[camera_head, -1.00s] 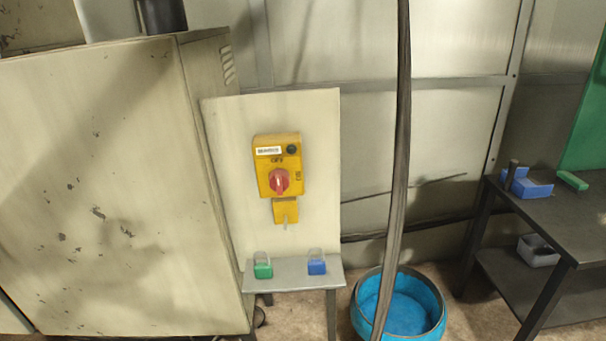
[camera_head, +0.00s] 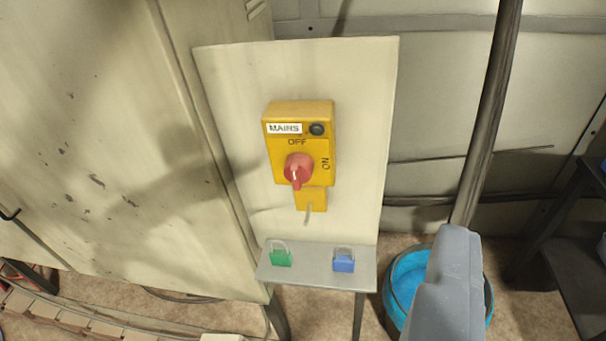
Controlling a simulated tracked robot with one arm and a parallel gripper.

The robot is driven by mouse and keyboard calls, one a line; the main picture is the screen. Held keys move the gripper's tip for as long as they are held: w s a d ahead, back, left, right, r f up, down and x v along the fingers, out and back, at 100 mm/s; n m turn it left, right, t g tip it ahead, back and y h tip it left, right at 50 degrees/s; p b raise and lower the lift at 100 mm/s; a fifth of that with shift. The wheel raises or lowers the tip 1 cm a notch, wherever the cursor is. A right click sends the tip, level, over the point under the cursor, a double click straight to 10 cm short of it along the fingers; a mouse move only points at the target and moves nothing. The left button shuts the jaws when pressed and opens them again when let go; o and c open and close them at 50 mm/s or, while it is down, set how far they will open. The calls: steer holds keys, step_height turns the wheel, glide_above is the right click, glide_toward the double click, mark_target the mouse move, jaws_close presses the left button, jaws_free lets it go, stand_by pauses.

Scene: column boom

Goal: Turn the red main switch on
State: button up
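The red main switch (camera_head: 299,170) is a round knob with a handle on a yellow box (camera_head: 322,150). The box is labelled MAINS and is fixed to a pale upright panel (camera_head: 365,120). OFF is printed above the knob and ON, turned sideways, to its right. The handle stands roughly upright, in line with OFF. A grey part that looks like my gripper (camera_head: 448,285) enters at the lower right, below and right of the switch and apart from it. Its fingertips cannot be made out, so its opening is unclear.
A green padlock (camera_head: 281,259) and a blue padlock (camera_head: 344,264) stand on a small grey shelf (camera_head: 312,277) below the switch. A blue tub (camera_head: 405,275) is on the floor at right, beside a dark vertical pole (camera_head: 487,110). A large pale cabinet (camera_head: 90,130) stands left.

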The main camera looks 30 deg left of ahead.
steer(key=o, duration=0.4)
steer(key=shift+o, duration=0.6)
steer(key=w+a+f+n+y+p, duration=0.1)
steer(key=w+a+f+n+p, duration=0.2)
steer(key=w+a+f+n, duration=0.2)
steer(key=w+a+f, duration=0.3)
steer(key=a+f, duration=0.1)
steer(key=a, duration=0.2)
steer(key=shift+a+f+y+p, duration=0.25)
steer(key=shift+f+y+p, duration=0.05)
steer(key=shift+f, duration=0.05)
steer(key=n+t+y+p, duration=0.2)
steer(key=n+p, duration=0.6)
steer(key=p, duration=0.2)
glide_toward(296, 183)
steer(key=p+x, duration=0.1)
steer(key=x, duration=0.9)
steer(key=shift+w+p, duration=0.15)
steer(key=shift+p, duration=0.15)
